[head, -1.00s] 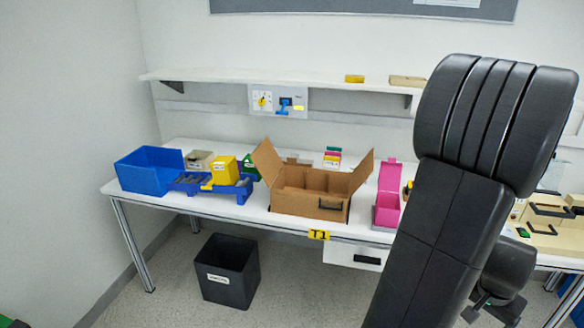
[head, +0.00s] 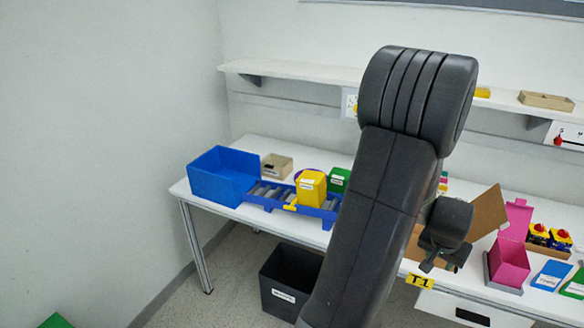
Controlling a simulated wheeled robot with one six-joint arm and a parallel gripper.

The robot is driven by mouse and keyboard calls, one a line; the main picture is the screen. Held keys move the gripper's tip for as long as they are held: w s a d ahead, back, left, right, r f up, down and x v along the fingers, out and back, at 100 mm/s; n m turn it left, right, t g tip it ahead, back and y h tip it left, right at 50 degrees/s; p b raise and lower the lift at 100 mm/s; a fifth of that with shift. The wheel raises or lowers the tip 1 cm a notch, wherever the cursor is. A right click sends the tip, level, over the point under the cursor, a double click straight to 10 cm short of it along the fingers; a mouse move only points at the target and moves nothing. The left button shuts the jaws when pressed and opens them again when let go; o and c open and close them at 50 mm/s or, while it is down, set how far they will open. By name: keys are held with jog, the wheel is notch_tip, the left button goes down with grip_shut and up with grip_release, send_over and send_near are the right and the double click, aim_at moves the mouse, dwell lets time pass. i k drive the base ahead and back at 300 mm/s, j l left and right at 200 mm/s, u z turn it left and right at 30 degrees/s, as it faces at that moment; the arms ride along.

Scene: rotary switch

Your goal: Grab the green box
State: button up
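A small green box (head: 339,179) with a white label stands on the table, just right of and behind a yellow box (head: 311,186). My arm partly hides the area to its right. My gripper (head: 438,266) hangs beyond my arm in front of the brown carton, right of the green box and apart from it. It is small and dark, and whether its fingers are open or closed is unclear. I see nothing held in it.
A blue bin (head: 223,177) and a blue roller rack (head: 268,195) stand on the left of the table. A beige box (head: 277,166) is behind them. A black waste bin (head: 283,291) stands below.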

aim_at(338, 179)
jog(key=i+j+u, duration=0.6)
jog(key=i+u, duration=0.15)
jog(key=i, duration=0.2)
jog(key=i+l+u, duration=0.1)
jog(key=i+l+z, duration=0.1)
jog(key=l, duration=0.3)
jog(key=i+l+z, duration=0.15)
jog(key=l, duration=0.25)
jog(key=i, duration=0.1)
